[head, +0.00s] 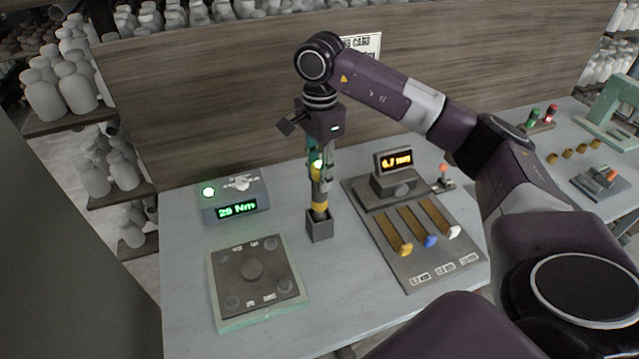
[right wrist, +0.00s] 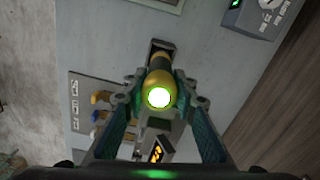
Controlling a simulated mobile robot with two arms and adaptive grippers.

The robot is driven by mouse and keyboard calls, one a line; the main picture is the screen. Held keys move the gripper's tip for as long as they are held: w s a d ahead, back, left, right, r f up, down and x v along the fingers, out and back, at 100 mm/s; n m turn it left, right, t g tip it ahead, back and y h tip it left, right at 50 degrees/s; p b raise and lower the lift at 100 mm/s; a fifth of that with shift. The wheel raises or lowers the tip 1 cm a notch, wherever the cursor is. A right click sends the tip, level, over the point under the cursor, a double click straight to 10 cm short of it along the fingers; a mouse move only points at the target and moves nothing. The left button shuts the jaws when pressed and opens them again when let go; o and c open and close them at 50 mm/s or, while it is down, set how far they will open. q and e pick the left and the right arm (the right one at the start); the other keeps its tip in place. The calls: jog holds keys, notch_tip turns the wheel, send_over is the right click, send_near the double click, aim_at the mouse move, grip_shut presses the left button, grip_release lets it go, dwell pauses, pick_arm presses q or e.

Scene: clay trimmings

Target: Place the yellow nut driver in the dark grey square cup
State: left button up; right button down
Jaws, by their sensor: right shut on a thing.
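The yellow nut driver (head: 319,206) stands about upright in my right gripper (head: 318,168). It also shows in the right wrist view (right wrist: 159,82), end-on, with a bright green-white glow at its near end. My right gripper (right wrist: 160,90) is shut on it, one finger on each side. The dark grey square cup (head: 319,228) stands on the table directly below. The driver's lower end is at the cup's mouth; how deep it reaches inside is hidden. The cup's rim (right wrist: 161,43) shows beyond the driver in the right wrist view. My left gripper is not in view.
A square plate with knobs (head: 252,271) lies front left of the cup. A box with a green display (head: 236,205) stands behind it. Right of the cup is a dark panel (head: 428,272) with yellow, blue and white-tipped slots and an orange display (head: 398,162). A wooden board (head: 220,90) closes the back.

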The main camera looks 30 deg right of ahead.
aim_at(319, 196)
notch_tip(319, 196, down, 3)
jog(key=shift+r+p, duration=0.1)
jog(key=shift+p, duration=0.35)
jog(key=shift+f, duration=0.5)
jog(key=shift+f, duration=0.15)
jog(key=c, duration=1.6)
grip_release()
